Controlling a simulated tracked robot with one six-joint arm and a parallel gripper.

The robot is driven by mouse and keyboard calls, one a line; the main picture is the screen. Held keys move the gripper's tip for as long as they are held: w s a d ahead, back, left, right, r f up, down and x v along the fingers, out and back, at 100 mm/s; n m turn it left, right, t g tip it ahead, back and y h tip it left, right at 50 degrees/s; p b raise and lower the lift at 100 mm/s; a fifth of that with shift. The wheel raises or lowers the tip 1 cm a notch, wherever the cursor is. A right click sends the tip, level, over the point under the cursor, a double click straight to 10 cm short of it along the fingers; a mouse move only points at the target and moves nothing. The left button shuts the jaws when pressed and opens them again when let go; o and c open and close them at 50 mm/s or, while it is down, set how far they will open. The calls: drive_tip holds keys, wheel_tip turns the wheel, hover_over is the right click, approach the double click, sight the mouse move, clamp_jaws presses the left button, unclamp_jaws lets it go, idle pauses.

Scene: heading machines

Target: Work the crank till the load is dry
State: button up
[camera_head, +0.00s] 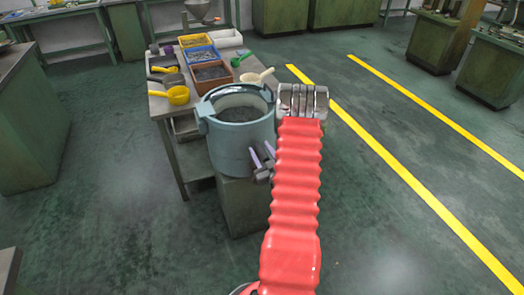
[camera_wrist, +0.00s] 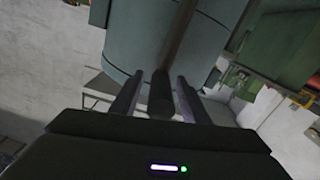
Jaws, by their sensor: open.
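A blue-grey drum (camera_head: 240,145) with a dark, grainy load (camera_head: 241,112) inside stands on a green base in the head view. Its smooth side fills the upper part of the wrist view (camera_wrist: 140,40). In the wrist view a brown rod (camera_wrist: 178,38), which looks like the crank, runs down to a dark grip (camera_wrist: 161,95). My gripper (camera_wrist: 160,76) is open, with one finger on each side of this grip and gaps showing beside it. In the head view my gripper (camera_head: 263,153) is at the drum's right front side, and the crank cannot be made out there.
A table behind the drum carries yellow, blue and brown bins (camera_head: 211,75), a yellow scoop (camera_head: 178,95) and a green scoop (camera_head: 240,59). Green cabinets (camera_head: 32,120) stand at left. The floor to the right, with yellow lines (camera_head: 400,170), is clear.

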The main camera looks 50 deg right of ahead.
drive_tip(key=shift+c, duration=0.4)
clamp_jaws()
drive_tip(key=shift+s+d, duration=0.1)
drive_tip(key=shift+d, duration=0.3)
drive_tip(key=shift+a, duration=0.3)
